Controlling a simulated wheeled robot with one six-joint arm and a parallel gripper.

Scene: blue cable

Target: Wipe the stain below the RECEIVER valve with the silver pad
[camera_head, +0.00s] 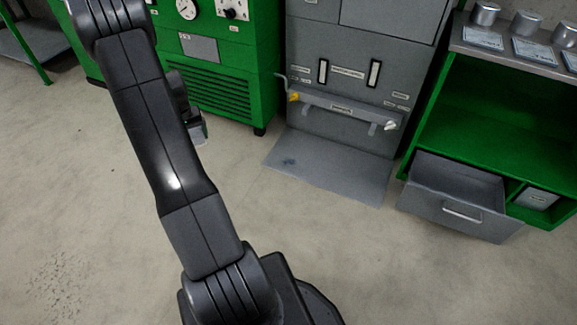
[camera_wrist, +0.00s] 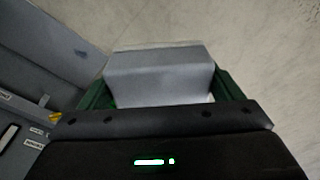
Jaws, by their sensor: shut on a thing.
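My gripper (camera_head: 198,136) is shut on a silver-grey pad, mostly hidden behind my arm in the head view. In the wrist view the pad (camera_wrist: 160,75) sits between the two green fingers. The pad is over bare floor, left of the grey floor plate (camera_head: 345,180) and apart from it. A dark stain (camera_head: 289,162) lies on the plate's left part; the wrist view also shows the stain (camera_wrist: 80,53). A yellow-handled valve (camera_head: 294,97) is on the grey cabinet above the stain. A pale-handled valve (camera_head: 390,126) is further right. Their labels are too small to read.
The grey cabinet (camera_head: 350,60) stands behind the plate. A green machine (camera_head: 215,85) with gauges is at its left. At right, an open grey drawer (camera_head: 455,210) juts from a green bench with metal cylinders (camera_head: 485,14) on top. The front floor is clear.

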